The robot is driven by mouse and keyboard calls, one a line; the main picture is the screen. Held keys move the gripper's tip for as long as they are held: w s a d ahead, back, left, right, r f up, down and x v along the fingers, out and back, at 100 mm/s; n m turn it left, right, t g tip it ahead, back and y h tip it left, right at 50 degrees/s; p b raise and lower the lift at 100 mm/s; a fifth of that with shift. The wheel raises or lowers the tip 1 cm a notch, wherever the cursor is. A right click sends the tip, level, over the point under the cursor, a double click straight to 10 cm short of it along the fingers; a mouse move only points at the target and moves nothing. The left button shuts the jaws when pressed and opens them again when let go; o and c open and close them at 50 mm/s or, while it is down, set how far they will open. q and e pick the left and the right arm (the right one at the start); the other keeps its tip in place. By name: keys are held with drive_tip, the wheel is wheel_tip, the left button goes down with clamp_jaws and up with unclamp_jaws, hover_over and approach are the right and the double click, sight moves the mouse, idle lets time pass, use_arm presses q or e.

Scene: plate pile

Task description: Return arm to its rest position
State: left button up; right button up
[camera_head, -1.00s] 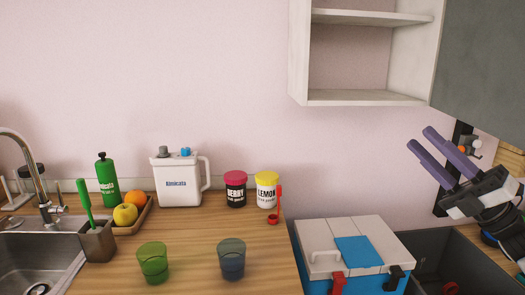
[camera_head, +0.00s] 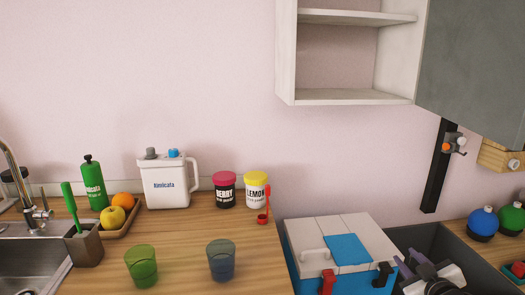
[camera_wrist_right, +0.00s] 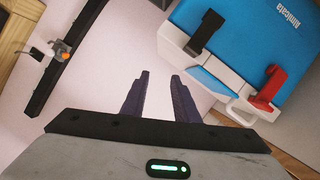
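My right gripper (camera_head: 410,262) shows at the lower right of the head view, low beside the cooler box, with its purple fingers pointing up and to the left. In the right wrist view the two fingers (camera_wrist_right: 160,80) stand apart with nothing between them, so it is open and empty. The cooler box (camera_wrist_right: 236,42), blue and white with a black latch and a red latch, is to the right of the fingers there. My left gripper is in neither view.
The cooler box (camera_head: 306,228) stands right of the wooden counter (camera_head: 185,245). The counter holds a green glass (camera_head: 141,268), a blue glass (camera_head: 221,262), a white jug (camera_head: 165,187) and two jars. An open shelf (camera_head: 350,98) hangs above. Blue and green round bottles (camera_head: 483,222) stand far right.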

drive_tip(key=s+a+f+g+y, duration=0.3)
drive_tip(key=s+a+f, duration=1.1)
drive_tip(key=s+f, duration=0.25)
drive_tip(key=s+a+f+m+g, duration=0.1)
drive_tip(key=s+a+f, duration=0.2)
drive_tip(key=s, duration=0.6)
drive_tip(key=s+a+f+m+g+y, duration=0.1)
drive_tip(key=s+a+f, duration=0.2)
drive_tip(key=s+a, duration=0.5)
drive_tip(key=shift+s+g, duration=0.4)
drive_tip(key=shift+s, duration=0.5)
